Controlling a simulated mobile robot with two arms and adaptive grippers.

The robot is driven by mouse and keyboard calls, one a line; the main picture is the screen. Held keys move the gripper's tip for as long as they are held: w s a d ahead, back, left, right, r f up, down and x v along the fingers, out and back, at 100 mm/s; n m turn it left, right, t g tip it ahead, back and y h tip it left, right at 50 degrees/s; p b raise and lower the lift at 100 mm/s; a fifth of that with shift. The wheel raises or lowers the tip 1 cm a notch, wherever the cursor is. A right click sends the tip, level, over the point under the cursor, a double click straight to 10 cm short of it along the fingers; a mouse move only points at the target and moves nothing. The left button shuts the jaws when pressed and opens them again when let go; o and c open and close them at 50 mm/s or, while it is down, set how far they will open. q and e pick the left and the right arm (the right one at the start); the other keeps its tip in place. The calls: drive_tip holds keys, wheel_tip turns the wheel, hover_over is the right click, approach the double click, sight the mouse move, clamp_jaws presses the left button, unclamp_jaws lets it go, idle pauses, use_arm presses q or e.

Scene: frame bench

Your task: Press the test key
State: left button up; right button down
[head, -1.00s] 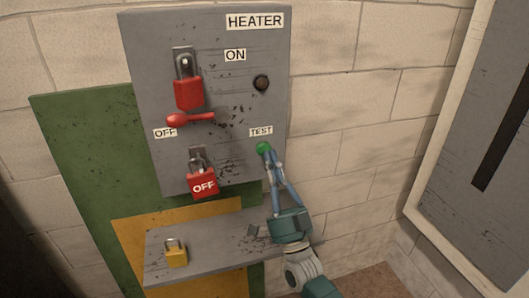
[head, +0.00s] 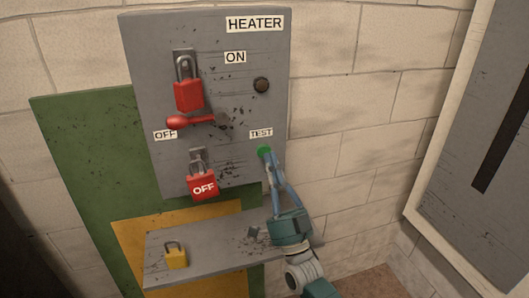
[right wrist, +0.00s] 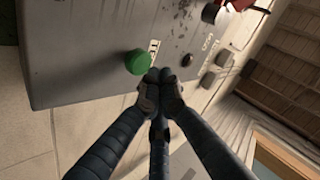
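The green test key (head: 264,150) is a round knob below the TEST label (head: 261,132) on the grey HEATER panel (head: 225,100). It also shows in the right wrist view (right wrist: 138,63), standing out from the panel. My right gripper (head: 271,158) is at the key, coming from below right. In the right wrist view its fingertips (right wrist: 161,80) are together with nothing between them, just beside the key in the picture. I cannot tell whether they touch it. My left gripper is not in view.
A red handle (head: 180,122) is beside the OFF label. A red padlock (head: 189,95) hangs above it, and a red OFF padlock (head: 203,185) below. A dark round lamp (head: 261,85) is above the key. A yellow padlock (head: 176,255) stands on the grey shelf (head: 205,270).

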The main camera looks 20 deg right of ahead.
drive_tip(key=shift+w, duration=0.1)
drive_tip(key=shift+w, duration=0.35)
drive_tip(key=shift+w+b, duration=0.55)
drive_tip(key=shift+b, duration=0.15)
idle(0.8)
idle(0.3)
drive_tip(key=shift+s+p, duration=0.55)
drive_tip(key=shift+s, duration=0.45)
drive_tip(key=shift+s, duration=0.1)
drive_tip(key=s+p, duration=0.2)
drive_tip(key=s, duration=0.2)
drive_tip(key=shift+s+d, duration=0.1)
drive_tip(key=shift+s, duration=0.3)
